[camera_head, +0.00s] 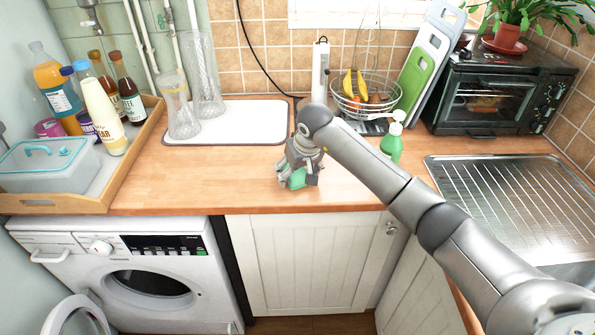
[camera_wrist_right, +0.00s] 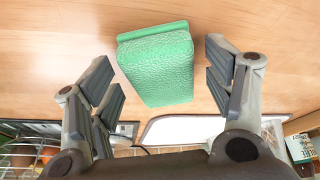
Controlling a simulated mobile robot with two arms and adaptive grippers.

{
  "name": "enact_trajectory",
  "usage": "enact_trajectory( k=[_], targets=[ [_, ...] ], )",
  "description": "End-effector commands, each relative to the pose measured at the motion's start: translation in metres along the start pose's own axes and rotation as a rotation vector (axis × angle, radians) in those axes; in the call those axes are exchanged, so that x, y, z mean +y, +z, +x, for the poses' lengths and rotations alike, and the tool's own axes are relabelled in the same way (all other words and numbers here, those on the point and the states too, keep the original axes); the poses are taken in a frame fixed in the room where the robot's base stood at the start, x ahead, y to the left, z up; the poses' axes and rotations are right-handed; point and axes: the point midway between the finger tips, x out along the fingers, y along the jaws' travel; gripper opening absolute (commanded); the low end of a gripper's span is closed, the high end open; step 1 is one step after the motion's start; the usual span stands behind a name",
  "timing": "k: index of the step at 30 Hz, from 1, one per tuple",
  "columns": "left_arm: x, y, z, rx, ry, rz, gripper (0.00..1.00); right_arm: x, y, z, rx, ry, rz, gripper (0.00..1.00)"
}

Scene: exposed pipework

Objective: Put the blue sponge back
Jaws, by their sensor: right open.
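A green, rough-textured sponge (camera_wrist_right: 158,68) lies on the wooden worktop; no blue sponge shows. My right gripper (camera_wrist_right: 162,76) is open, with its fingers on either side of the sponge and a visible gap on each side. In the head view the right gripper (camera_head: 296,172) is low over the middle of the worktop, pointing down, and the sponge (camera_head: 297,181) shows in part between its fingers. My left gripper is not in view.
A green pump bottle (camera_head: 391,146) stands right of the gripper, near a wire fruit basket (camera_head: 366,98). A metal draining board (camera_head: 508,195) is at the right. Glass vases (camera_head: 180,108) stand on a white mat (camera_head: 245,123). A wooden tray (camera_head: 131,152) holds bottles at the left.

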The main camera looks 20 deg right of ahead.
Motion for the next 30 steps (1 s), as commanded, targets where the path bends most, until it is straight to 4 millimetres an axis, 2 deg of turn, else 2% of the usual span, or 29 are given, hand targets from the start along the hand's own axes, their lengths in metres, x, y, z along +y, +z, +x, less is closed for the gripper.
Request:
enact_trajectory(
  k=[3,5,18,24,30],
  targets=[
    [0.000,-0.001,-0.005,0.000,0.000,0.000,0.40,0.000,-0.002,-0.006,0.000,0.000,0.001,0.74],
    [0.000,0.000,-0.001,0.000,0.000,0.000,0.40,0.001,-0.002,-0.013,0.004,0.001,0.000,0.74],
    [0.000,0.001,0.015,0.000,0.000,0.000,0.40,0.001,-0.002,-0.102,0.004,0.001,0.000,0.74],
    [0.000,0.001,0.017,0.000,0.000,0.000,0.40,0.000,-0.001,-0.120,0.001,0.001,0.001,0.74],
    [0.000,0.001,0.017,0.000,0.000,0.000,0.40,0.000,-0.001,-0.123,-0.001,0.000,0.001,0.74]
  ],
)
